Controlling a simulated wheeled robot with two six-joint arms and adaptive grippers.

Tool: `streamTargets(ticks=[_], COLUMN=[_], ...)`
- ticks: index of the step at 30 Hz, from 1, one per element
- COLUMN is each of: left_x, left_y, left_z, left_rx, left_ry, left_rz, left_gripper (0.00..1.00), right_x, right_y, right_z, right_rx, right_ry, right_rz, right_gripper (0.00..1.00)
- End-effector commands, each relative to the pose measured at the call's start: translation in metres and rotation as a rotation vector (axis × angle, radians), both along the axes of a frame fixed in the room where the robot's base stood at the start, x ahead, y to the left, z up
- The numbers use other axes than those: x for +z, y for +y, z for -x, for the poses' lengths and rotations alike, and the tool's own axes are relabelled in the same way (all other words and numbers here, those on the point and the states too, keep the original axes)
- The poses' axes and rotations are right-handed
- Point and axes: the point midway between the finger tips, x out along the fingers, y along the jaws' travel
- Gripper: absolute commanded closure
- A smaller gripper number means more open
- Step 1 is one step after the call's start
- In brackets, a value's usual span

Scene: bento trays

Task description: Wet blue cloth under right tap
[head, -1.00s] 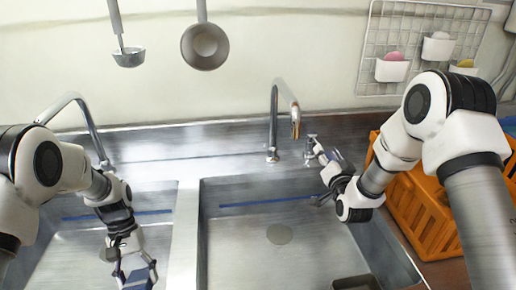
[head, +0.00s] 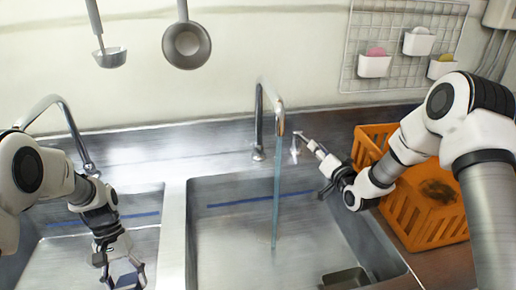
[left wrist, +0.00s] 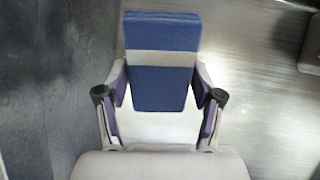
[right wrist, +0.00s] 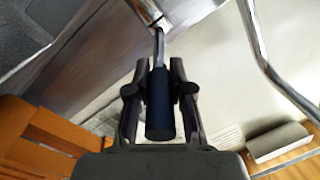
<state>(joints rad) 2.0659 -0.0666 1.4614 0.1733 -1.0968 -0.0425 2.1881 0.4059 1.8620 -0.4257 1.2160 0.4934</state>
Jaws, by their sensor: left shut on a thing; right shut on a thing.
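The blue cloth (left wrist: 160,90) is a folded blue block with a pale band. My left gripper (head: 128,278) is shut on it, with one finger at each side in the left wrist view, low over the left basin. The right tap (head: 258,128) stands behind the right basin, and a water stream (head: 276,195) falls from its spout into that basin. My right gripper (head: 318,150) is at the metal lever beside this tap. In the right wrist view it is shut on the dark blue lever grip (right wrist: 159,110). The cloth is away from the water.
The left tap (head: 72,125) shows no water. A divider (head: 173,235) separates the left basin from the right basin (head: 215,250). A small dark tray (head: 345,277) sits in the right basin's near right. An orange crate (head: 405,220) stands right of the sink, close to my right arm.

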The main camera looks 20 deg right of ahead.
Motion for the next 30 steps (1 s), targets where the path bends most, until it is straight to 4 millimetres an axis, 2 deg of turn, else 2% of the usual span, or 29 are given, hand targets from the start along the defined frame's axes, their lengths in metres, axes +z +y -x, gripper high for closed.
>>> streamTargets(ticks=[10,11,12,13,23,26,30], left_x=[0.0,0.0,0.0,0.0,0.0,0.0,0.0], left_y=[0.0,0.0,0.0,0.0,0.0,0.0,0.0], left_z=[0.0,0.0,0.0,0.0,0.0,0.0,0.0], left_rx=[0.0,0.0,0.0,0.0,0.0,0.0,0.0], left_ry=[0.0,0.0,0.0,0.0,0.0,0.0,0.0], left_rz=[0.0,0.0,0.0,0.0,0.0,0.0,0.0], left_gripper=[0.65,0.65,0.65,0.65,0.65,0.65,0.65], right_x=[0.001,0.001,0.001,0.001,0.0,0.0,0.0], right_y=[-0.003,-0.003,-0.003,-0.003,-0.004,-0.006,-0.009], right_z=[0.0,0.0,0.0,0.0,0.003,0.015,0.044], right_rx=[0.021,0.021,0.021,0.021,0.02,0.019,0.018], right_ry=[-0.002,-0.002,-0.002,-0.002,-0.001,0.001,0.0], right_rz=[0.001,0.001,0.001,0.001,0.0,-0.003,-0.005], right_gripper=[1.0,0.72,0.58,0.53,0.53,0.53,0.53])
